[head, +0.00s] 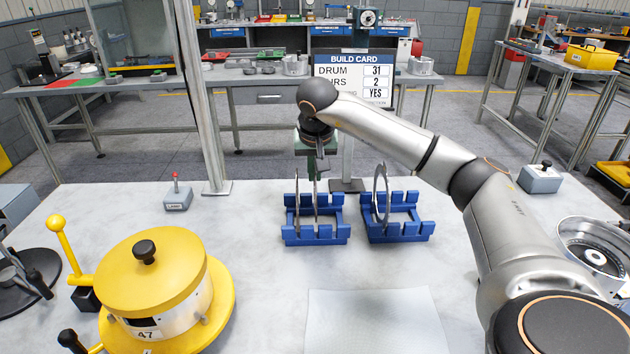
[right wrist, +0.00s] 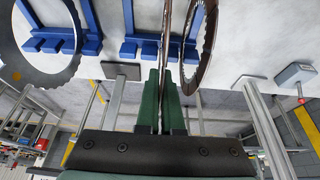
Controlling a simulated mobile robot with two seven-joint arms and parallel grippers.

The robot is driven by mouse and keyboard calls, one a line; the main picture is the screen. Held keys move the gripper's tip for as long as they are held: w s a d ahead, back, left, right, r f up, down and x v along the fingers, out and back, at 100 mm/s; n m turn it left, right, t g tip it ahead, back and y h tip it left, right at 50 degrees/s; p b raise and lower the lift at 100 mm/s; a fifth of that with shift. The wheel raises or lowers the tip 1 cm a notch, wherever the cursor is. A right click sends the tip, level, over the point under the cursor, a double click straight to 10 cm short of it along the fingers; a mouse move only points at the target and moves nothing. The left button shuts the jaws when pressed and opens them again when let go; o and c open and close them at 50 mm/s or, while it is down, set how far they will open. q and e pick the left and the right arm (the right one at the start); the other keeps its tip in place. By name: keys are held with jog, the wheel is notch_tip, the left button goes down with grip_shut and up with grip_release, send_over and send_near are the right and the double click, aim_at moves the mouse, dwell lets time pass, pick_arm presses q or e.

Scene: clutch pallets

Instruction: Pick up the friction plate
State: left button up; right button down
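My right gripper (head: 315,172) is over the left blue rack (head: 318,235), pointing down. In the right wrist view its green fingers (right wrist: 162,100) are close together on a thin, brownish friction plate (right wrist: 166,35), seen edge-on and upright. In the head view this plate (head: 316,200) hangs below the fingers at the rack; whether it touches the slot is unclear. A second upright brownish plate (right wrist: 201,45) stands beside it; it also shows in the head view (head: 297,214). A grey toothed ring (head: 381,195) stands in the right blue rack (head: 400,230). My left gripper is not in view.
A yellow-lidded drum (head: 150,270) marked 47 stands front left. A small lever box (head: 178,200) is behind it. A build card (head: 352,78) stands behind the racks. A pale mat (head: 375,322) lies clear in front. A round metal housing (head: 597,255) is at right.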

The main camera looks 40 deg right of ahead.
jog(key=s+a+r, duration=0.5)
jog(key=s+r, duration=0.5)
jog(key=s, duration=0.3)
jog(key=shift+a+r+p, duration=0.15)
jog(key=shift+r+p, duration=0.1)
jog(key=shift+p, duration=0.2)
